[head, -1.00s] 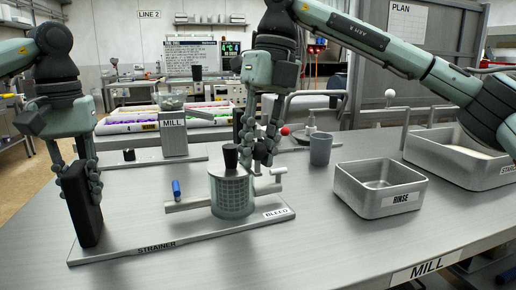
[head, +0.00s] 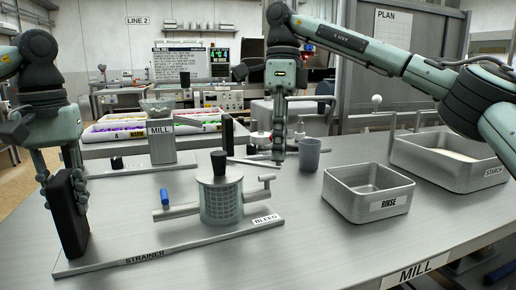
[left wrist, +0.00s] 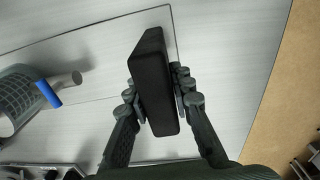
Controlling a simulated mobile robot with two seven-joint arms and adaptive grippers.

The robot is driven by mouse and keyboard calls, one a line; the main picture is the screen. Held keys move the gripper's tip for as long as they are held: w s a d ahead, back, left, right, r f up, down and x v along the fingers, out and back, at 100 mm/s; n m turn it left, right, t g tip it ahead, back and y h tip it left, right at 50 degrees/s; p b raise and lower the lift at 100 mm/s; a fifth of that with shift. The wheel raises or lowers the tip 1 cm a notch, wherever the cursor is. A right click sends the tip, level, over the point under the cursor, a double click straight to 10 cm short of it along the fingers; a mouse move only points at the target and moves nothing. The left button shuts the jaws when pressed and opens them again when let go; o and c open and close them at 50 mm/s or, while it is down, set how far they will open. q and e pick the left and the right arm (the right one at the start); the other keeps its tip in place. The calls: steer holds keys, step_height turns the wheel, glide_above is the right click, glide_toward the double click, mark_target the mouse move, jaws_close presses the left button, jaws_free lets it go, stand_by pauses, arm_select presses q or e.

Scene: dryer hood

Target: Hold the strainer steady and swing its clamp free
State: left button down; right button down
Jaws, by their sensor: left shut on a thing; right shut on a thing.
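The strainer (head: 221,206) is a grey mesh cylinder with a black knob (head: 226,165) on its lid, upright on a flat base plate (head: 150,256) marked STRAINER. My left gripper (head: 64,190) is shut on a black upright block (head: 71,220) at the plate's left end; the block also shows between the fingers in the left wrist view (left wrist: 155,85). A thin grey bar (head: 250,162), which looks like the clamp, reaches right from the lid. My right gripper (head: 279,158) is shut at the bar's outer end, right of the knob; its fingers hide the grip.
A blue-handled pipe (head: 164,197) sticks out left of the strainer, and a bleed pipe (head: 266,179) right. A grey cup (head: 309,153), the RINSE tray (head: 369,205) and the STARCH tray (head: 450,170) stand to the right. The MILL stand (head: 161,145) is behind.

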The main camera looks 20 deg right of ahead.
steer(key=shift+w+d+n+h, duration=0.15)
steer(key=shift+w+d+n, duration=0.3)
steer(key=shift+w+n, duration=0.45)
steer(key=shift+w+d+n+h, duration=0.2)
steer(key=shift+w+d+n, duration=0.25)
steer(key=shift+w+n, duration=0.45)
steer(key=shift+w+d+n+h, duration=0.15)
steer(key=shift+w+d+n, duration=0.3)
steer(key=shift+w+n, duration=0.45)
steer(key=shift+s, duration=0.1)
steer(key=c, duration=1.3)
jaws_free()
steer(key=shift+o, duration=0.2)
